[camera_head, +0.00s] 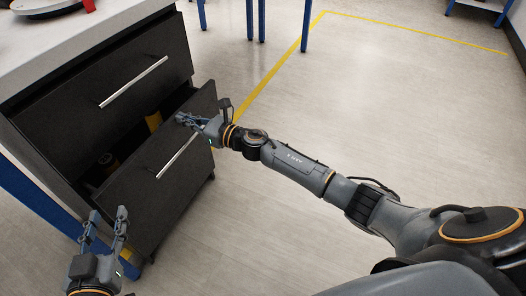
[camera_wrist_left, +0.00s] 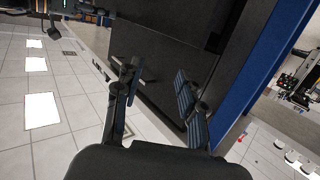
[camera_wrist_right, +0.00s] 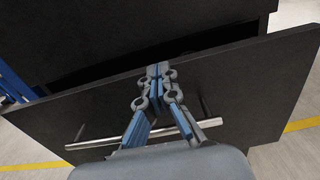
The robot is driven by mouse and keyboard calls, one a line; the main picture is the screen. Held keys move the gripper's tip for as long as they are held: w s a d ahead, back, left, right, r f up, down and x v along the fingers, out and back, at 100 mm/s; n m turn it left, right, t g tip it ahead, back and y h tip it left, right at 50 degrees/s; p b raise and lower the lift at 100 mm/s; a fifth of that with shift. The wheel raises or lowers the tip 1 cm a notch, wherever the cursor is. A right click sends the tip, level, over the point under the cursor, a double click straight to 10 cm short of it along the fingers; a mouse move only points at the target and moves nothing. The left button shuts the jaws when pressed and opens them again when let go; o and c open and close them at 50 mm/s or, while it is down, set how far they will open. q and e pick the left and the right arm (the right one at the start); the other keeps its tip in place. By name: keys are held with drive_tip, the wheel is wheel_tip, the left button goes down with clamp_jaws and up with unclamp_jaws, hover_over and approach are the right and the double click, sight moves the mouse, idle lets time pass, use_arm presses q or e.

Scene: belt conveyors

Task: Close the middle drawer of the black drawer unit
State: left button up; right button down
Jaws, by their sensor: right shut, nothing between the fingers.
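The black drawer unit (camera_head: 60,130) stands at the left under a light worktop. Its upper drawer, with a silver bar handle (camera_head: 134,82), is shut. The drawer below it (camera_head: 150,190) is pulled out, and a gap shows its inside with a yellow thing in it. My right gripper (camera_head: 182,119) is shut and empty at the top edge of this drawer's front, above its handle (camera_head: 178,152). In the right wrist view the shut fingers (camera_wrist_right: 158,75) overlap the front; contact is unclear. My left gripper (camera_head: 108,214) is open and empty near the drawer's lower left corner.
The worktop (camera_head: 50,47) above carries a dark round object. A blue frame leg (camera_head: 40,196) stands left of the unit. Blue table legs (camera_head: 255,18) stand at the back. The floor (camera_head: 330,100) to the right is clear, with yellow lines.

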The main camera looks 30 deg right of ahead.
sight(175, 114)
drive_tip(key=b+x, duration=0.1)
drive_tip(key=x, duration=0.2)
drive_tip(key=shift+w+a, duration=0.15)
use_arm(q)
wheel_tip(175, 114, up, 7)
drive_tip(key=d+t+h, duration=0.1)
drive_tip(key=t, duration=0.3)
drive_tip(key=shift+w+f, duration=0.2)
use_arm(e)
drive_tip(key=shift+w+a, duration=0.15)
drive_tip(key=shift+w, duration=0.05)
